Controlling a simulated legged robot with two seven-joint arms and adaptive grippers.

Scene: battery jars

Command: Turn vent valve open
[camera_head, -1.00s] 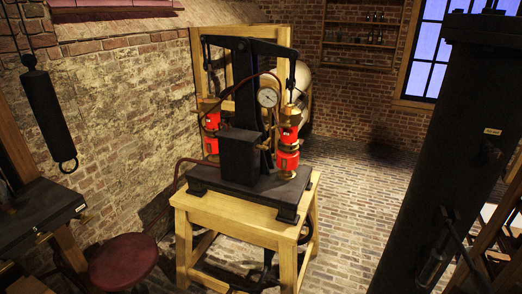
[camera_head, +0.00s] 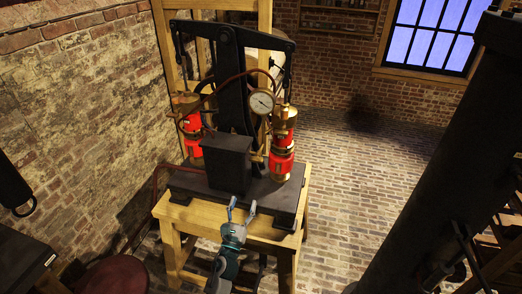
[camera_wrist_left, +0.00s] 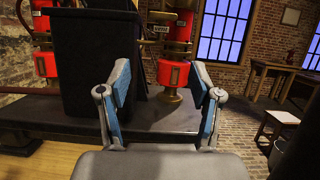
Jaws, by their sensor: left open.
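A black pump stands on a dark base plate (camera_head: 185,184) on a wooden stand. It has a round white gauge (camera_head: 262,102) and red-and-brass cylinders at the left (camera_head: 192,140) and right (camera_head: 282,152). A small brass fitting (camera_head: 257,157) sits between the black box (camera_head: 226,160) and the right cylinder; I cannot tell whether it is the vent valve. In the left wrist view a small label (camera_wrist_left: 160,29) shows beside brass parts. My left gripper (camera_head: 241,207) is open and empty in front of the black box and base plate, apart from the brass fitting; its spread fingers show in the wrist view (camera_wrist_left: 160,88).
The wooden stand's top (camera_head: 206,217) lies under the pump. A large dark column (camera_head: 440,165) stands at the right. A dark red stool (camera_head: 112,276) is at lower left. Brick floor (camera_head: 350,180) is clear between pump and column.

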